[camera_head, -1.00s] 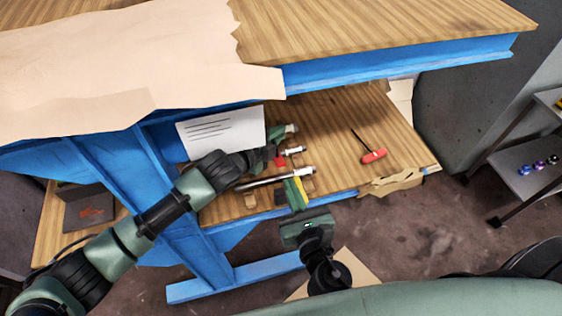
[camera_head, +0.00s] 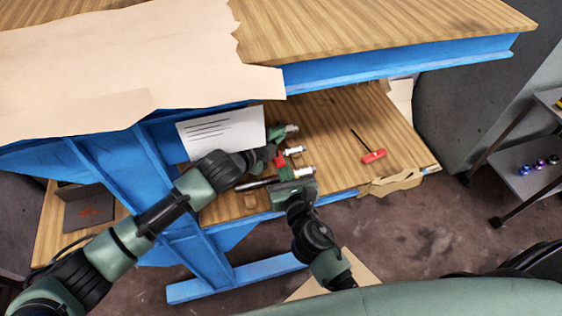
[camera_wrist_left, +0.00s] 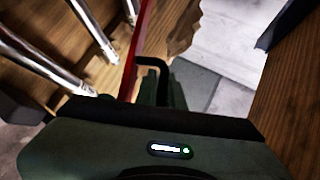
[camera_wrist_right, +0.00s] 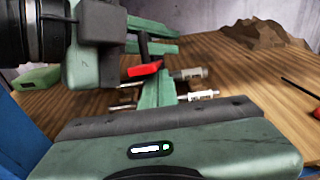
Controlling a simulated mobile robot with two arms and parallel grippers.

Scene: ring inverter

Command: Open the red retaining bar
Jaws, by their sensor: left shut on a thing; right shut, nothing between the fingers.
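The red retaining bar (camera_head: 279,160) is on the lower shelf, mostly hidden by my grippers in the head view. In the left wrist view the bar (camera_wrist_left: 142,40) runs lengthwise beside a black handle (camera_wrist_left: 152,62). In the right wrist view its red end (camera_wrist_right: 146,69) shows under the black handle. My left gripper (camera_head: 272,152) is shut on the bar's black handle; it also shows in the right wrist view (camera_wrist_right: 148,47). My right gripper (camera_head: 288,179) is shut and empty, just in front of the bar; its fingers (camera_wrist_right: 160,92) point toward it. Whether they touch is unclear.
Metal rods (camera_wrist_left: 92,27) lie beside the bar. A red-handled hex key (camera_head: 373,156) lies to the right on the wooden shelf (camera_head: 335,125). A white paper sheet (camera_head: 220,131) stands behind my left arm. The blue-edged upper bench (camera_head: 400,62) overhangs the shelf.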

